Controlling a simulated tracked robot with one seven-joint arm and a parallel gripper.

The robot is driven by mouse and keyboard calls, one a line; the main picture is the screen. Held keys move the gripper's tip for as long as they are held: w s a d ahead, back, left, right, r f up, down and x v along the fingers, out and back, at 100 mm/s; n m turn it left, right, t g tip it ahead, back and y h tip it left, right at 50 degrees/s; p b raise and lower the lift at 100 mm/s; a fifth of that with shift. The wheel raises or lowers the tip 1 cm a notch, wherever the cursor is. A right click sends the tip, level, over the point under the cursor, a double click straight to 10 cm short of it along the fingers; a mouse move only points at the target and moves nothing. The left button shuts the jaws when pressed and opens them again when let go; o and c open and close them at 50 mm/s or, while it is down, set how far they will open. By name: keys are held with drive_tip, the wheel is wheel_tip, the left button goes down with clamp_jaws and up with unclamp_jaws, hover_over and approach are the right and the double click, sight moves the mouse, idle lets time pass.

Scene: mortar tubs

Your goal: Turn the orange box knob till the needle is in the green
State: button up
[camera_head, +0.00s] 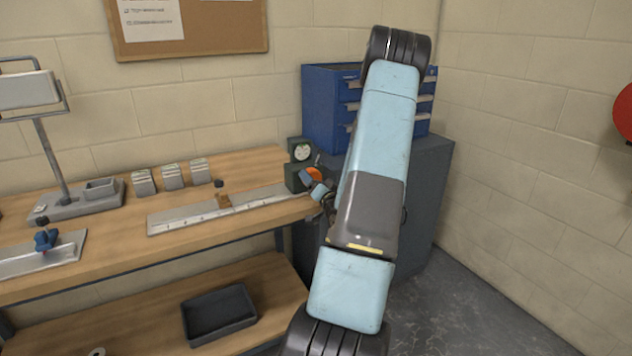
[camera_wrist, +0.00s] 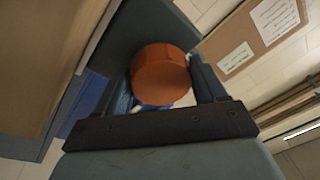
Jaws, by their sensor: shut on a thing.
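A dark green box (camera_head: 293,178) stands at the right end of the workbench, with a round white dial (camera_head: 302,153) on its upper part. The needle and any green band are too small to make out. The orange knob (camera_head: 315,174) is on the box's lower part, partly hidden by my gripper (camera_head: 318,189). In the wrist view the orange knob (camera_wrist: 161,76) sits between the two fingers of my gripper (camera_wrist: 165,88), which is shut on it. The dial is not visible in the wrist view.
A flat metal rail (camera_head: 180,217) with a small brown block lies left of the box. Several grey blocks (camera_head: 172,177) stand behind it. A blue drawer unit (camera_head: 325,110) stands on a grey cabinet (camera_head: 430,170) behind my arm. A black tray (camera_head: 220,312) is on the lower shelf.

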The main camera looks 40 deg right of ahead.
drive_tip(key=shift+s+d, duration=0.1)
drive_tip(key=shift+d, duration=0.1)
drive_tip(key=o, duration=1)
drive_tip(key=shift+a, duration=0.1)
drive_tip(key=v, duration=1.3)
drive_tip(key=shift+s+f, duration=0.2)
drive_tip(key=shift+s, duration=0.1)
